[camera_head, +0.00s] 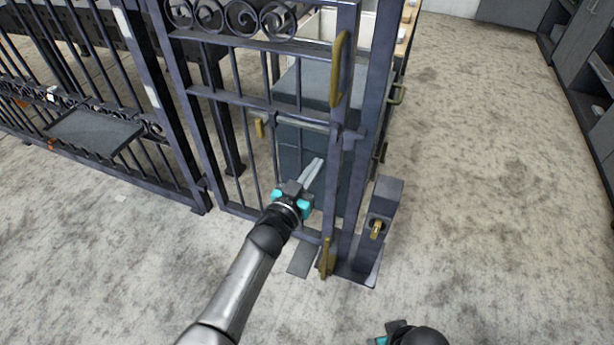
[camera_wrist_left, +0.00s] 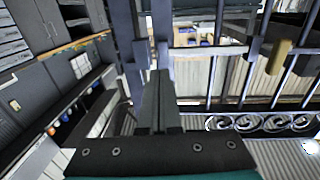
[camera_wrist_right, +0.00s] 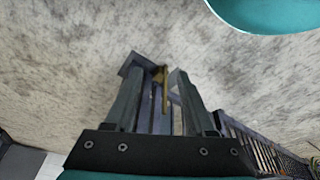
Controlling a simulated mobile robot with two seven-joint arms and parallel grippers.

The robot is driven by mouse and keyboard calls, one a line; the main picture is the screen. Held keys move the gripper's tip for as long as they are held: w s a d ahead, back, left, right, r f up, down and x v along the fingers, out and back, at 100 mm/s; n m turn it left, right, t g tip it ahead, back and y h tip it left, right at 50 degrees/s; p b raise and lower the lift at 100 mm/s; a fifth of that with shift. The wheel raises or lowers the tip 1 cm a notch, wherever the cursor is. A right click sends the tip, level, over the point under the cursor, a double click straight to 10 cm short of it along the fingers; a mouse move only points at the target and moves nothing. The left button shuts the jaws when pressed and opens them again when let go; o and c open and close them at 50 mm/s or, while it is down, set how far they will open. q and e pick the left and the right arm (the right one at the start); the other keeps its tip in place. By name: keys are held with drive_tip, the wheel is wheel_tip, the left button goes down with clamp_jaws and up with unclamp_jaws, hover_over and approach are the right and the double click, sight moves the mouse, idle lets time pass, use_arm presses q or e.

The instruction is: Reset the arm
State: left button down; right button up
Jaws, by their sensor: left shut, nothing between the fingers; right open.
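My left arm reaches in from the bottom of the head view, and its gripper (camera_head: 315,170) is in front of the gate (camera_head: 262,104). Its fingers are together with nothing between them; they also show shut in the left wrist view (camera_wrist_left: 160,78). Whether they touch the gate bars I cannot tell. My right gripper (camera_wrist_right: 155,78) is open and empty in the right wrist view, with floor and the gate post beyond it. In the head view only a dark and teal part of my right arm shows at the bottom edge. The gate stands upright with scrollwork on top and a brass handle (camera_head: 337,70).
A short post (camera_head: 384,205) with a brass latch piece stands right of the gate. A fixed fence with a grey shelf (camera_head: 93,132) runs to the left. A grey cabinet (camera_head: 303,83) stands behind the gate. The floor on the right (camera_head: 480,150) is clear, with dark shelving at the far right.

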use_arm(q)
drive_tip(key=shift+p+v, duration=0.8)
drive_tip(key=shift+v, duration=1.45)
use_arm(e)
drive_tip(key=shift+g, duration=0.4)
drive_tip(key=shift+s+d+f, duration=0.1)
drive_tip(key=shift+s+f, duration=0.5)
drive_tip(key=shift+f, duration=0.3)
drive_tip(key=shift+s+d+f, duration=0.1)
drive_tip(key=shift+s+f, duration=0.5)
drive_tip(key=shift+f, duration=0.3)
